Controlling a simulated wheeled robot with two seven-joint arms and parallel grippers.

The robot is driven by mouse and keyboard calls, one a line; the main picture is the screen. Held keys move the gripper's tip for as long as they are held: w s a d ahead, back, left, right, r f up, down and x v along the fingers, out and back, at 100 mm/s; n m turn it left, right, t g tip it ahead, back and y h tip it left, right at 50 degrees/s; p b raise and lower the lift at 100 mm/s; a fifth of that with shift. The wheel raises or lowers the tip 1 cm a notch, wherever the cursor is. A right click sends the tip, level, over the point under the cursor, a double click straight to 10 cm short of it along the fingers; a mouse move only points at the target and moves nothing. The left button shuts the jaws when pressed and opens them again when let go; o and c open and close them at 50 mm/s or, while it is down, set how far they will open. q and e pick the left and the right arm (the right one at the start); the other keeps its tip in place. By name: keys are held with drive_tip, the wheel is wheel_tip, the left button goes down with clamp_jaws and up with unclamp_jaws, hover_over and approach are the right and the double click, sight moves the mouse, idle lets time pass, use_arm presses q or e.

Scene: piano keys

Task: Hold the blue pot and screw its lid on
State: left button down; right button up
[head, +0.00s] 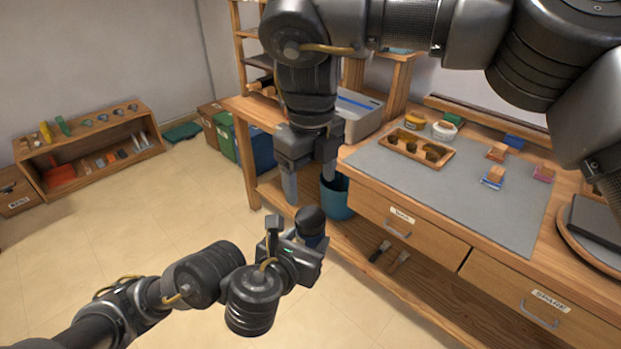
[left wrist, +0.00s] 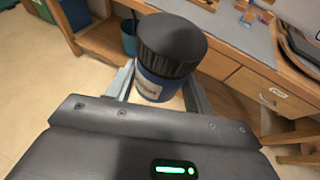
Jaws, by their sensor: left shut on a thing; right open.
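The blue pot (left wrist: 156,86) is upright between the fingers of my left gripper (left wrist: 158,92), which is shut on it. A ribbed black lid (left wrist: 172,42) sits on top of the pot; I cannot tell how tightly it is screwed. In the head view the lid (head: 309,219) shows above my left gripper (head: 308,244), and the pot is mostly hidden. My right gripper (head: 309,182) points down with its fingers apart. It is empty and appears just above the lid, not touching it.
The workbench (head: 440,240) with a grey mat (head: 460,190) stands behind and to the right. A wooden tray (head: 415,149) and small blocks lie on it. A teal bin (head: 338,198) stands on its lower shelf. The floor (head: 120,210) at the left is clear.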

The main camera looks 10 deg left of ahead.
sight(310, 217)
drive_tip(key=shift+s+n, duration=0.3)
drive_tip(key=shift+f, duration=4)
drive_tip(key=shift+c, duration=0.4)
